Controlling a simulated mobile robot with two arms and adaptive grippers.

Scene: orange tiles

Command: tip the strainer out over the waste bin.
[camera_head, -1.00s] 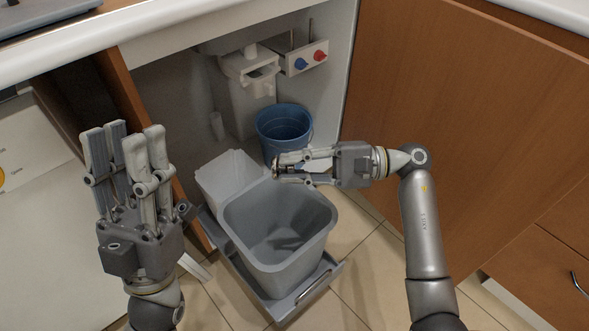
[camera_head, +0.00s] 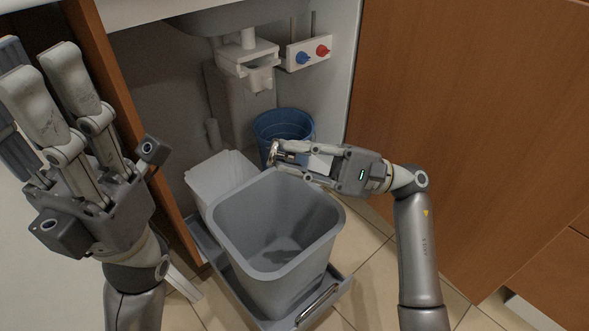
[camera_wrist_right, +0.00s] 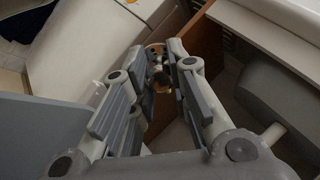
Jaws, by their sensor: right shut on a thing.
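The strainer (camera_head: 274,152) is a small metallic and brownish piece at the fingertips of my right gripper (camera_head: 283,159), partly hidden by the fingers. In the right wrist view it is a small round thing (camera_wrist_right: 157,72) between the fingers. My right gripper is shut on it, tilted, near the back rim of the waste bin as seen from the head. The waste bin (camera_head: 285,287) is a large open grey bin with dark bits on its floor. My left gripper (camera_head: 42,85) is at the left, fingers up, spread and empty.
A smaller white bin (camera_head: 212,177) stands behind the grey one on a pull-out tray (camera_head: 335,293). A blue bucket (camera_head: 285,124) stands at the back. A white sink trap (camera_head: 245,58) hangs above. A wooden door (camera_head: 450,120) stands at the right.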

